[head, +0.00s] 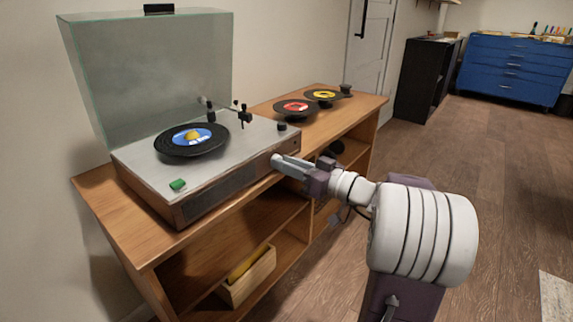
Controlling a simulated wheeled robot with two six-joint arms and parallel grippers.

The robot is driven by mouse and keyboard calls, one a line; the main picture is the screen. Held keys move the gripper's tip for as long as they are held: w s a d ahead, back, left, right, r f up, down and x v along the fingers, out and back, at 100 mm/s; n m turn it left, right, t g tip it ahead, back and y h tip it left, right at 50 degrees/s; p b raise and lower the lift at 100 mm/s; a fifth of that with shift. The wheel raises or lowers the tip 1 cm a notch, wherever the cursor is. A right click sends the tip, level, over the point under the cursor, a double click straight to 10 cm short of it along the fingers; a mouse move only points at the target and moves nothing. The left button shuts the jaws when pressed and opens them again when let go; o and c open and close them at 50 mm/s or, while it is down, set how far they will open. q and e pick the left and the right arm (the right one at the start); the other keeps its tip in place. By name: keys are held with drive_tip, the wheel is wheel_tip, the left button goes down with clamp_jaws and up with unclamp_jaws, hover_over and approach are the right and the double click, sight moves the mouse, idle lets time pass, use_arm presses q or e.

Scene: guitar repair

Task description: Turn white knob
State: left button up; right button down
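The record player (245,158) stands on the wooden cabinet with its clear lid raised. I cannot make out a white knob; the gripper may be hiding it. My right gripper (277,161) is at the front right edge of the player, its grey fingertips close to or touching the front face. Its fingers overlap in this view, so I cannot tell whether they are open or shut on something. My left gripper is not in view.
A black record with a blue label (192,139) lies on the platter. A green button (177,184) and a dark knob (282,126) are on the player's top. Records with red (295,108) and yellow (323,95) labels lie behind on the cabinet (115,215). A wooden box (248,283) sits on the lower shelf.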

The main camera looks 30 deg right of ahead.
drive_tip(key=shift+f, duration=0.1)
drive_tip(key=shift+a+m+t+h+p, duration=0.15)
drive_tip(key=shift+m+t+h, duration=0.1)
drive_tip(key=shift+m, duration=5.8)
drive_tip(key=shift+d+m+t+h+p, duration=0.15)
drive_tip(key=shift+m+h, duration=0.1)
drive_tip(key=shift+m, duration=5.8)
drive_tip(key=shift+a+m, duration=0.1)
drive_tip(key=shift+m, duration=0.2)
